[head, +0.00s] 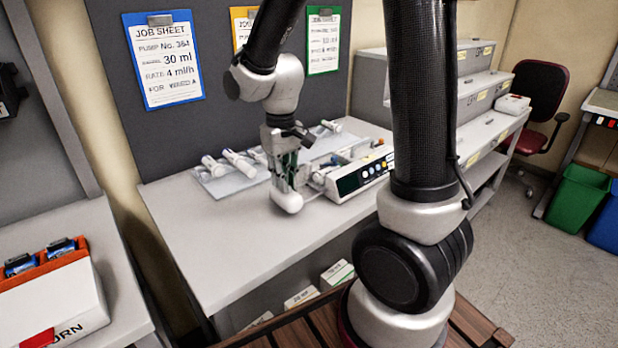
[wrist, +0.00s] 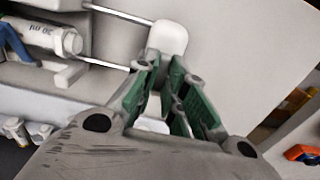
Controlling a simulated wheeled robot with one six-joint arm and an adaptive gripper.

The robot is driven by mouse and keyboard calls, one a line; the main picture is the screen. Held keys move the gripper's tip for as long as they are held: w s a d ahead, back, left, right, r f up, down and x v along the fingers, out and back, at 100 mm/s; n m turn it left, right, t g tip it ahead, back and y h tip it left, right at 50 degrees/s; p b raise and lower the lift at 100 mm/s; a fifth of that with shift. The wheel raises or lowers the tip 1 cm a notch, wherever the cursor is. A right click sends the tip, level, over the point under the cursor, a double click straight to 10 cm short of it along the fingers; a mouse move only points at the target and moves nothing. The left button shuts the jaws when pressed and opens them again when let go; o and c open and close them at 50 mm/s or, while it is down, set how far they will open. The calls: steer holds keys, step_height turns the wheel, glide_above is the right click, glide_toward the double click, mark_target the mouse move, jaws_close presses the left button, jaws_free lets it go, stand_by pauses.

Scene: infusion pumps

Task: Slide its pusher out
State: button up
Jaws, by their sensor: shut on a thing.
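The infusion pump (head: 360,178) lies on the white bench, with a green and dark front panel. Its pusher is a rounded white block (wrist: 167,38) on two thin metal rods that run left into the pump body in the wrist view. The block (head: 288,200) also shows at the pump's left end in the head view, apart from the body. My gripper (head: 290,178) points down over it. In the wrist view its green-padded fingers (wrist: 163,80) are shut on the block, partly hiding it. A marked syringe barrel (wrist: 45,36) lies in the pump by a blue clamp (wrist: 14,42).
A clear tray (head: 228,183) with several syringes sits behind my gripper. Job sheets (head: 165,60) hang on the dark back panel. Grey stepped units (head: 455,98) stand at the right. The bench front left (head: 215,245) is clear.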

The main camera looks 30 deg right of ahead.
mark_target(292, 195)
steer(key=shift+a, duration=0.25)
stand_by(0.5)
steer(key=o, duration=0.6)
steer(key=shift+c, duration=0.2)
steer(key=shift+r, duration=3.55)
steer(key=shift+s, duration=0.1)
steer(key=s, duration=0.2)
steer(key=d, duration=0.1)
steer(key=shift+s+f, duration=0.3)
steer(key=shift+s, duration=0.1)
steer(key=s+d+r+m+t, duration=0.1)
steer(key=s+d+r+t, duration=0.1)
steer(key=s+d+r, duration=0.2)
steer(key=s+d+r+m+t, duration=0.1)
steer(key=s+d+r, duration=0.3)
steer(key=s, duration=0.5)
steer(key=shift+s+d+r+t, duration=0.15)
steer(key=shift+d+r+t, duration=0.2)
steer(key=shift+t, duration=0.35)
